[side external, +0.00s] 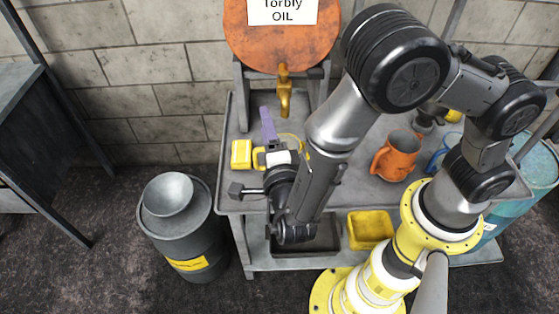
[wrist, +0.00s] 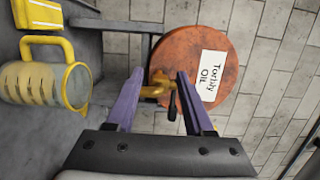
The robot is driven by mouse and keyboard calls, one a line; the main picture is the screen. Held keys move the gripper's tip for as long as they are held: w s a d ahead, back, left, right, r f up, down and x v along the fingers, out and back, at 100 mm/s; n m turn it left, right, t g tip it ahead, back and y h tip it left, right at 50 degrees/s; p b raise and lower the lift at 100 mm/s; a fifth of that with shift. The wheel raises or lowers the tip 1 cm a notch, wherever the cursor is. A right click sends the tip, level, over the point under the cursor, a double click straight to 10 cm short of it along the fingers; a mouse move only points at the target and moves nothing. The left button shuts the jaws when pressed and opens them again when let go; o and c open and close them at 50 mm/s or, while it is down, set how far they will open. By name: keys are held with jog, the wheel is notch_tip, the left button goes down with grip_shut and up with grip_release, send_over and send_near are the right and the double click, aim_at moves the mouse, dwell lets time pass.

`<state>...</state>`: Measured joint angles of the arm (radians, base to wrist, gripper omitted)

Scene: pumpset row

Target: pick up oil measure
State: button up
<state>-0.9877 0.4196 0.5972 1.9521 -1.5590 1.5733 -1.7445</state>
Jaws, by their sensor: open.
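A clear jug with a yellow rim and yellow handle, which looks like the oil measure (wrist: 30,84), is at the left of the wrist view. In the side view my gripper (side external: 267,118) is over the left part of the bench, beside the jug. In the wrist view the jug lies to the left of the fingers, clear of them.
An orange oil drum (side external: 282,42) with a brass tap (side external: 285,90) stands behind the gripper. A yellow block (side external: 241,154) is on the metal bench (side external: 232,204), left of the gripper. An orange pitcher (side external: 398,156) stands to the right. A grey can with funnel (side external: 168,196) is on the floor.

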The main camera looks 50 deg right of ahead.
send_near(262, 148)
jog(key=x, duration=1)
jog(key=shift+d+f, duration=0.1)
jog(key=shift+f, duration=0.25)
grip_shut()
dwell(0.7)
